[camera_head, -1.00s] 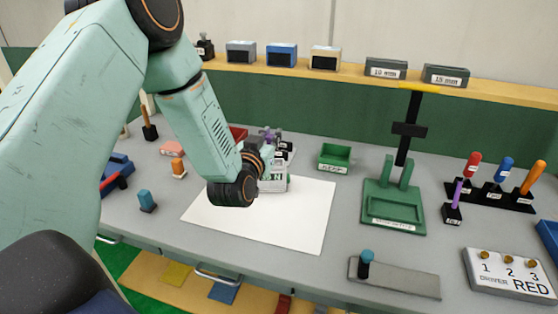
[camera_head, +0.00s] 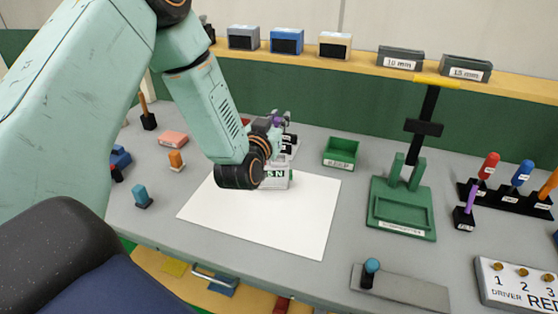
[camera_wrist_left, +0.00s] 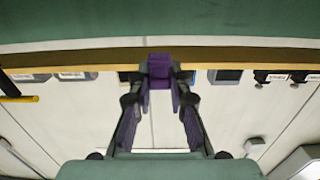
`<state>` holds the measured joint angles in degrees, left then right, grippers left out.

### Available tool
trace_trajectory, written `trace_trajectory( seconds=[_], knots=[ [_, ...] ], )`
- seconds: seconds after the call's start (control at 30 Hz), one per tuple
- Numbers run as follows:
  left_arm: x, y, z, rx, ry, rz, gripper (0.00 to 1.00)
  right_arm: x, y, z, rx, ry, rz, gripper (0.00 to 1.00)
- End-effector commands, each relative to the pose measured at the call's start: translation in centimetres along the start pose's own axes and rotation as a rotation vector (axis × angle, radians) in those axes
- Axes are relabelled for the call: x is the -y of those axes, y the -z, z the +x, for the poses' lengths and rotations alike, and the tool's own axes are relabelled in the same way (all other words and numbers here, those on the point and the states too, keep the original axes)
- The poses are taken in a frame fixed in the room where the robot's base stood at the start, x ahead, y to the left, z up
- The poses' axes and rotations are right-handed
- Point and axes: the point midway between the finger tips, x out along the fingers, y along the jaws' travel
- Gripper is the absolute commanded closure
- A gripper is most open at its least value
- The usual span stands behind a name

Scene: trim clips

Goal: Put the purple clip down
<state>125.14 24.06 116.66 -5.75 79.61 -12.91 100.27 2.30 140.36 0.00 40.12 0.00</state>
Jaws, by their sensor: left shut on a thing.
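The purple clip (camera_wrist_left: 159,68) is between the fingertips of my left gripper (camera_wrist_left: 160,85) in the left wrist view. The gripper is shut on it. In the head view my left gripper (camera_head: 275,128) is beyond its dark wrist, above the far edge of the white sheet (camera_head: 265,225). Only a small purple patch of the clip (camera_head: 278,121) shows there. A light block with letters (camera_head: 276,180) is just below the gripper, partly hidden by the wrist. I cannot tell whether the clip touches anything. My right gripper is not in view.
A green bin (camera_head: 341,152) stands right of the gripper. A green press-like stand (camera_head: 402,205) is farther right, near a driver rack (camera_head: 505,192). A pink block (camera_head: 173,138), an orange piece (camera_head: 176,160) and a blue piece (camera_head: 142,196) stand at left. The white sheet's front is clear.

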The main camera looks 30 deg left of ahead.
Motion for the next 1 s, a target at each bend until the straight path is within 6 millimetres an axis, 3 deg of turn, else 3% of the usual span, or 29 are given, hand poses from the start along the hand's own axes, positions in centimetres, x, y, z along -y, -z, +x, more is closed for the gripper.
trace_trajectory(
  seconds=[0.17, 0.4, 0.67, 0.8, 1.0],
  knots=[
    [0.0, -0.2, 0.0, 0.000, 0.000, 0.001, 0.97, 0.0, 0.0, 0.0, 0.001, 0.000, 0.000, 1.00],
    [0.0, -4.2, 0.3, 0.003, -0.001, 0.002, 0.97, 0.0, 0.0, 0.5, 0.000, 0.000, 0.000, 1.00],
    [0.0, -6.7, 0.6, 0.000, -0.001, 0.002, 0.97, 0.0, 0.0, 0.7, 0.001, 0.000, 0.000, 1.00],
    [0.0, -8.8, 0.8, 0.002, -0.001, 0.002, 0.97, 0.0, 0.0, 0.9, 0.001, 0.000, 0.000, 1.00],
    [0.0, -9.6, 0.8, -0.002, 0.000, 0.000, 0.97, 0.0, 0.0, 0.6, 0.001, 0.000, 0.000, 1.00]
  ],
)
